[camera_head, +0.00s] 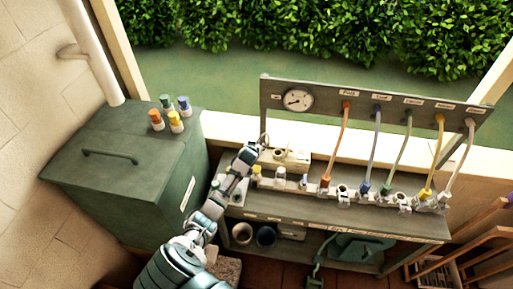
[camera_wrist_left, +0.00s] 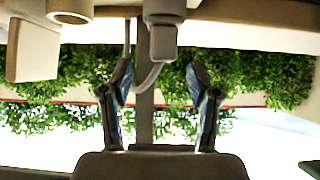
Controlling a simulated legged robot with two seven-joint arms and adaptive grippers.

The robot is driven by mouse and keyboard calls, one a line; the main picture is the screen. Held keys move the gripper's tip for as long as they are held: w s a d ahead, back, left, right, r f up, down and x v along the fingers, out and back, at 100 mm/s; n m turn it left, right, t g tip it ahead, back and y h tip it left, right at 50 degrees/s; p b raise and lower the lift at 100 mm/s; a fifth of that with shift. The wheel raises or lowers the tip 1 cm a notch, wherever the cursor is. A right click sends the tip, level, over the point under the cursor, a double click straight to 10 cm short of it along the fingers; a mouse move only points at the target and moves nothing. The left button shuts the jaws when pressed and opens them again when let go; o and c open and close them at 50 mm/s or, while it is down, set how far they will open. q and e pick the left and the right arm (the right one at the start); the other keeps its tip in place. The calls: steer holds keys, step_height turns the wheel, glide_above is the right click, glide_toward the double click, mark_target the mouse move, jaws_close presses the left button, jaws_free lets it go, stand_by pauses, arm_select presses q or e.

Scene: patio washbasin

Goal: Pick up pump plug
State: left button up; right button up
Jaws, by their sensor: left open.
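The pump plug (camera_wrist_left: 163,38) appears in the left wrist view as a small grey block with a grey cable curving from it. It sits just beyond my left fingertips, roughly centred between them and apart from both. My left gripper (camera_wrist_left: 158,78) is open and empty, its two blue-grey fingers spread. In the head view my left gripper (camera_head: 254,151) is over the left end of the bench, beside a cream box (camera_head: 290,159). There the plug is too small to tell from the gripper; a thin cable (camera_head: 264,137) shows near its tip. My right gripper is not in view.
The grey bench (camera_head: 400,228) holds several bottles and fittings with coloured hoses (camera_head: 338,140) under a gauge panel (camera_head: 375,107). A green bin (camera_head: 120,170) with coloured bottles on its lid stands left. Buckets (camera_head: 266,236) sit on the lower shelf. Wooden chairs are at right.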

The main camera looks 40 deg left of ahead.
arm_select(q)
steer(key=shift+x, duration=1.05)
steer(key=shift+a+f, duration=0.25)
steer(key=shift+a, duration=0.2)
steer(key=shift+d+r, duration=0.1)
steer(key=shift+d, duration=0.1)
jaws_close()
steer(key=shift+r, duration=0.15)
